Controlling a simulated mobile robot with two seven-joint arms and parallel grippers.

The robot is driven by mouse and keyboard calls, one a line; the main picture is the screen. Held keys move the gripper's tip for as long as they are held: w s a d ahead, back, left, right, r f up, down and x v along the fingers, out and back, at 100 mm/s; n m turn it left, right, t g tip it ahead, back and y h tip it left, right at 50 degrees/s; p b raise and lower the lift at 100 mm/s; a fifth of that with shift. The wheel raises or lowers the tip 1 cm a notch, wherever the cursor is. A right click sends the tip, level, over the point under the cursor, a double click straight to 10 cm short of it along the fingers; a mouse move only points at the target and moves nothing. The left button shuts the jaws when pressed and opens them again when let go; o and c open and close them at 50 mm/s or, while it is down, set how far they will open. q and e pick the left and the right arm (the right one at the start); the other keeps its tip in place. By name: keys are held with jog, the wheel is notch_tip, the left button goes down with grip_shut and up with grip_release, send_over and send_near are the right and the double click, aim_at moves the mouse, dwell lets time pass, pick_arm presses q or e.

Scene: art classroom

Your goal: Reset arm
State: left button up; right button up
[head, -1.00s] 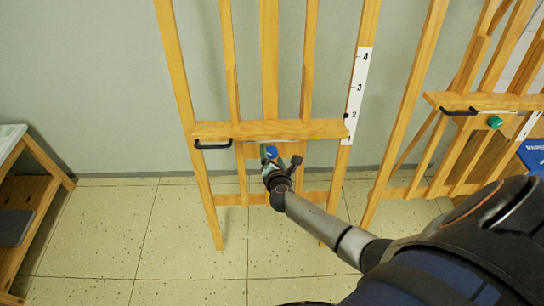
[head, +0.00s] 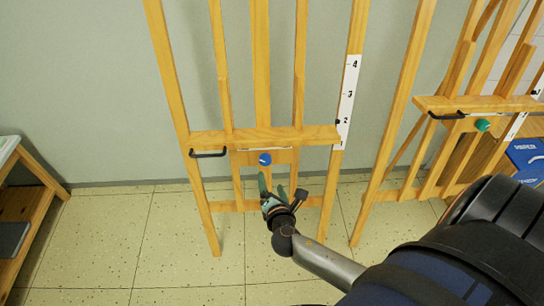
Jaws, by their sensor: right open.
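My right gripper (head: 271,187) is open and empty in the lower middle of the head view, its arm coming in from the lower right. It is just below a round blue knob (head: 265,159) on a wooden easel (head: 262,135), with a visible gap between them. The knob sits under the easel's tray ledge, which has a black handle (head: 208,154) at its left end. A number strip (head: 347,95) runs up the easel's right upright. My left gripper is not in view.
A second easel (head: 480,104) with a green knob (head: 482,125) stands at the right, with blue boxes (head: 525,153) beside it. A wooden table (head: 35,172) is at the left edge. The tiled floor (head: 180,240) is clear at lower left.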

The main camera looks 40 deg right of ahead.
jog(key=shift+s+a+r, duration=0.1)
jog(key=shift+s+r, duration=0.05)
jog(key=shift+s, duration=0.1)
dwell(0.4)
jog(key=s+a+f+m+g+y, duration=0.1)
jog(key=s+a+f+m+y, duration=0.1)
jog(key=s+a+m+y, duration=0.2)
jog(key=s+a+f+m+g+y, duration=0.2)
jog(key=s+a+m, duration=0.6)
jog(key=s+m, duration=0.4)
jog(key=f+m+y, duration=0.1)
jog(key=m+y, duration=0.1)
jog(key=m, duration=0.1)
jog(key=shift+f+m+y, duration=0.3)
jog(key=shift+f, duration=0.05)
